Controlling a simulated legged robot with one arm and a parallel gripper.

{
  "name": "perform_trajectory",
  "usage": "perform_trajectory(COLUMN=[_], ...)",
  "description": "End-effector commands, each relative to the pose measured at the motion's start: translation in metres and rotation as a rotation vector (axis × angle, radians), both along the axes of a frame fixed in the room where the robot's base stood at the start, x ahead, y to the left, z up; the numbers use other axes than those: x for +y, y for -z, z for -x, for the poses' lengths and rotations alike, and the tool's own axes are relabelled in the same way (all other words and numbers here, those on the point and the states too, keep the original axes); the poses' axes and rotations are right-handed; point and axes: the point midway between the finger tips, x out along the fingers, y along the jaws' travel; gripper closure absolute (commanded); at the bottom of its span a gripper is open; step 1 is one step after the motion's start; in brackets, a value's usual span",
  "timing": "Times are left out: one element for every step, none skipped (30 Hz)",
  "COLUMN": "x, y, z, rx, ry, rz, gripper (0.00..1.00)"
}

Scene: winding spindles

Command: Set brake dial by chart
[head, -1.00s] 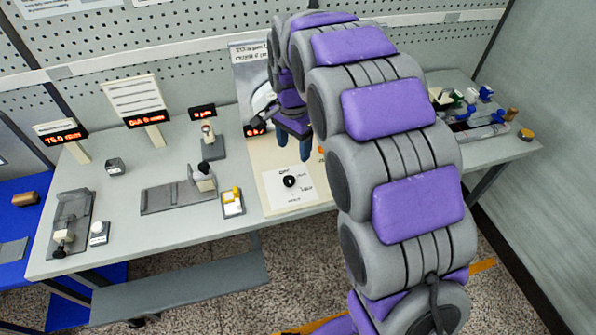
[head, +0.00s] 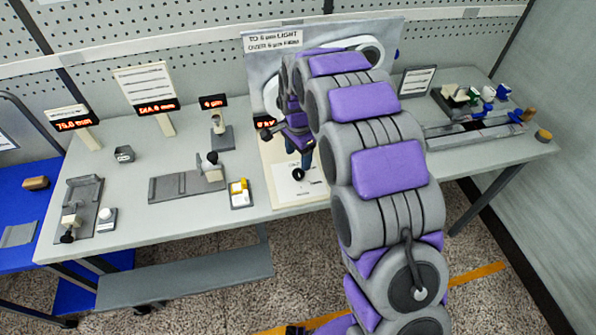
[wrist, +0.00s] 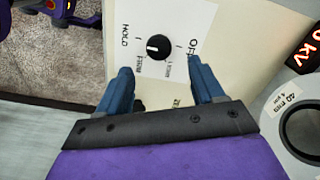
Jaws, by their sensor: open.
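The brake dial is a black round knob (wrist: 158,46) with a white mark on a white label plate, in the wrist view. HOLD, OFF and FIRM are printed around it; a smaller word is hard to read. The white mark seems to sit on the knob's left, HOLD side. My gripper (wrist: 160,76) is open, its two blue fingers either side below the knob, apart from it. In the head view the knob (head: 298,174) lies just below my gripper (head: 303,158). The chart (head: 272,43) behind reads "to 6 µm light, over 6 µm firm".
A red-lettered µm display (head: 213,101) stands left of the dial panel; its digit is unclear. A tray with yellow and white pieces (head: 240,194) and a grey slide fixture (head: 186,185) are left of the panel. A grey ring (wrist: 300,128) is at the wrist view's right.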

Motion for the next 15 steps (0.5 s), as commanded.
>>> perform_trajectory(x=[0.0,0.0,0.0,0.0,0.0,0.0,0.0,0.0,0.0,0.0,0.0,0.0,0.0,0.0,0.0], y=[0.014,0.02,0.028,0.033,0.038,0.044,0.048,0.052,0.056,0.059,0.061,0.064,0.066,0.067,0.069], z=[0.002,0.002,0.002,0.002,0.002,0.001,0.001,0.001,0.001,0.001,0.001,0.001,0.001,0.001,0.001], rx=[0.007,0.008,0.009,0.008,0.007,0.005,0.003,0.003,0.003,0.003,0.003,0.002,0.002,0.002,0.002], ry=[-0.001,-0.001,-0.001,-0.001,-0.001,-0.001,-0.001,-0.001,-0.001,-0.001,-0.001,-0.001,-0.001,-0.001,-0.001], rz=[0.001,0.003,0.003,0.003,0.003,0.002,0.002,0.002,0.002,0.002,0.002,0.002,0.002,0.002,0.001], gripper=[0.33,0.33,0.33,0.33,0.33,0.33,0.33,0.33,0.33,0.33,0.33,0.33,0.33,0.33,0.33])
